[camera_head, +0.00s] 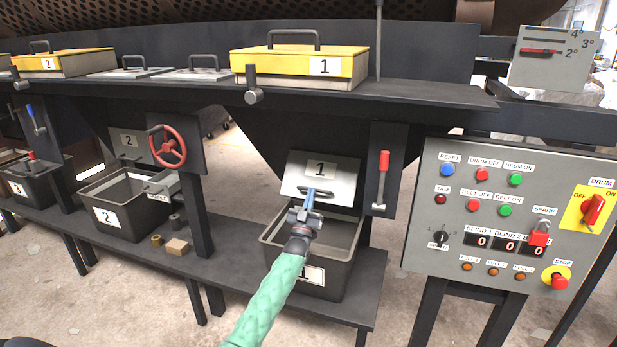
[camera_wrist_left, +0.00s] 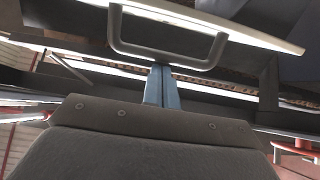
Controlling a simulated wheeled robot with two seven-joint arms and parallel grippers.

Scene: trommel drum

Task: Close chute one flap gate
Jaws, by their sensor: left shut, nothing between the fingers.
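The chute one flap gate (camera_head: 325,168) is a light grey plate marked 1, tilted outward above the black bin marked 1 (camera_head: 345,238). Its grey bar handle (camera_head: 326,193) is near its lower edge. My left gripper (camera_head: 309,194) has blue fingers and is at this handle, over the bin. In the left wrist view the shut fingers (camera_wrist_left: 162,86) point up at the U-shaped handle (camera_wrist_left: 166,61), below the pale flap plate (camera_wrist_left: 215,18). They hold nothing. I cannot tell whether they touch the handle. My right gripper is out of view.
A red-handled lever (camera_head: 383,165) stands right of the flap, and the control panel (camera_head: 425,235) is further right. A red handwheel (camera_head: 167,146) and the bin marked 2 (camera_head: 147,228) are left. A shelf edge with a yellow-lidded box (camera_head: 300,65) is above.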

